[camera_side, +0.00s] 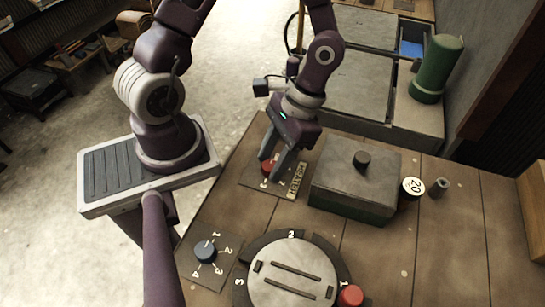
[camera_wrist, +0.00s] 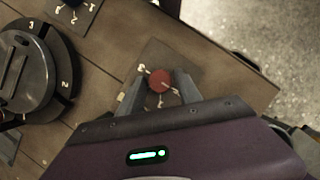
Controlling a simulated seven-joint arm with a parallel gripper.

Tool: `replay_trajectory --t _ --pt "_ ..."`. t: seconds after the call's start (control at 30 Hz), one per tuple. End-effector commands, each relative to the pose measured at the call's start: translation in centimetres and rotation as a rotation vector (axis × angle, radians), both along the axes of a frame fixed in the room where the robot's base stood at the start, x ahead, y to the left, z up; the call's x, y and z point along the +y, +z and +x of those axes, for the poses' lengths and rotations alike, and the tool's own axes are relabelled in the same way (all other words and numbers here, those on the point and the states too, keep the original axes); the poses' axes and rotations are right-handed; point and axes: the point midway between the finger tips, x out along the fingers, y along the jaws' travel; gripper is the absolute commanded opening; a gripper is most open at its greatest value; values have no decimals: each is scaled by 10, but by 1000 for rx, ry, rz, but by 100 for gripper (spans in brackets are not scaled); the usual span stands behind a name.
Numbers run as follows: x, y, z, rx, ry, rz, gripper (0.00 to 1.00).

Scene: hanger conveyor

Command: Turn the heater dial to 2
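The heater dial is a red knob (camera_side: 267,168) on a dark plate (camera_side: 250,178) with white numbers, beside a "HEATER" label (camera_side: 297,181). In the wrist view, the red dial (camera_wrist: 160,81) shows between my fingers. My gripper (camera_side: 277,165) points down at the dial with one finger on each side. In the wrist view, my gripper (camera_wrist: 160,90) has its fingers apart around the dial; I cannot tell whether they touch it. A finger partly hides the dial in the side view. The number the dial points to is not clear.
A lidded grey-green box (camera_side: 355,185) stands right of the dial. A green cylinder (camera_side: 438,68) stands at the back right.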

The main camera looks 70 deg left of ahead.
Motion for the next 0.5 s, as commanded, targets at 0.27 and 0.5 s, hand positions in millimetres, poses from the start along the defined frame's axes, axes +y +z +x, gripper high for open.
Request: replay_trajectory --t 0.27,0.5 --pt "0 0 0 0 0 0 0" --pt "0 0 0 0 -36 1 0"
